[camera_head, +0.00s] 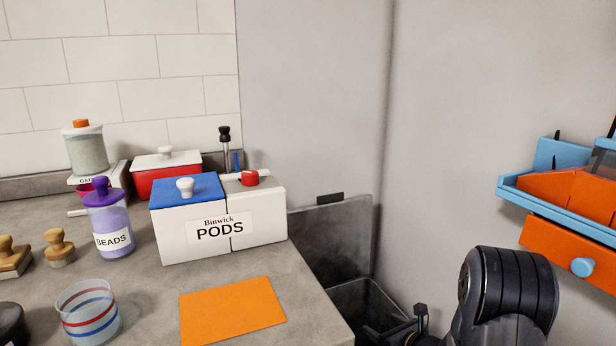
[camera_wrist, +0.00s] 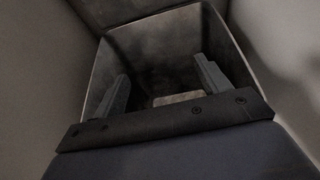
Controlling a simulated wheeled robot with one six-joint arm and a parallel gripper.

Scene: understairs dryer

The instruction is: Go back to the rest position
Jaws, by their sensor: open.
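My arm (camera_head: 505,300) comes in at the lower right of the head view. Part of my gripper (camera_head: 418,325) shows beside it, at the bottom edge, near a dark open bin (camera_head: 345,292). In the wrist view my gripper (camera_wrist: 161,76) has its two grey fingers apart with nothing between them. It points into the grey-walled bin (camera_wrist: 225,42). A small pale patch (camera_wrist: 178,98) shows deep in the bin between the fingers; I cannot tell what it is.
The worktop (camera_head: 150,290) holds a Binwick PODS box (camera_head: 180,240), an orange mat (camera_head: 232,312), a BEADS jar (camera_head: 108,220) and a striped cup (camera_head: 88,315). An orange and blue wall unit (camera_head: 560,210) stands right, above my arm. Grey walls close in around the bin.

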